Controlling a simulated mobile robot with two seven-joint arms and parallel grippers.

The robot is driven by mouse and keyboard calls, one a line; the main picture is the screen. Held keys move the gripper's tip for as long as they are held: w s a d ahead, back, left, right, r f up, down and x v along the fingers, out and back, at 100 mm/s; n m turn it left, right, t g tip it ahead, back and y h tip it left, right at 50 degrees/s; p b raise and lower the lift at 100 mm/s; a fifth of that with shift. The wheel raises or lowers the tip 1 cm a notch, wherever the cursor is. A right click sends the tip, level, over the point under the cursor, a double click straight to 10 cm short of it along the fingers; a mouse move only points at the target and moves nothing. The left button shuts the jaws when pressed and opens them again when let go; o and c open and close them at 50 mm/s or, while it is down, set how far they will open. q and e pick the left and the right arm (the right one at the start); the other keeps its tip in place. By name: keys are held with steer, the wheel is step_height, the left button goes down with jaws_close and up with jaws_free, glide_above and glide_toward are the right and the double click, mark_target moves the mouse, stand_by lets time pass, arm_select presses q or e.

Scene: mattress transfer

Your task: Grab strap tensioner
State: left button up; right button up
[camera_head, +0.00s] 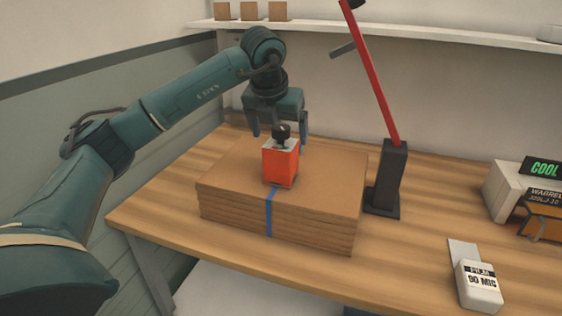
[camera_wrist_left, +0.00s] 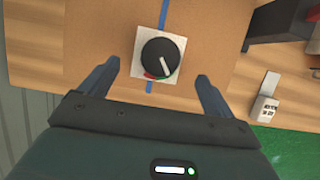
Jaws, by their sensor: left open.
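The strap tensioner (camera_head: 280,164) is a red-orange box with a black knob on top. It stands on a stack of brown cardboard sheets (camera_head: 225,202) with a blue strap (camera_head: 269,214) running down the stack's front. My left gripper (camera_head: 278,138) points down above and just behind the tensioner, open, with a finger to each side. In the left wrist view the tensioner (camera_wrist_left: 160,56) shows its pale top and black knob, beyond and between the open fingertips (camera_wrist_left: 158,75). Nothing is between the fingers. My right gripper is not in view.
A black stand with a red arm (camera_head: 388,180) rises right of the stack. A box with a COOL display (camera_head: 542,168) stands at the far right. The wooden table (camera_head: 330,265) is clear in front.

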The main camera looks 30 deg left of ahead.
mark_target(281, 162)
arm_select(q)
steer(key=x, duration=0.5)
steer(key=shift+a+p, duration=0.25)
steer(key=shift+p, duration=0.1)
steer(key=shift+c, duration=0.2)
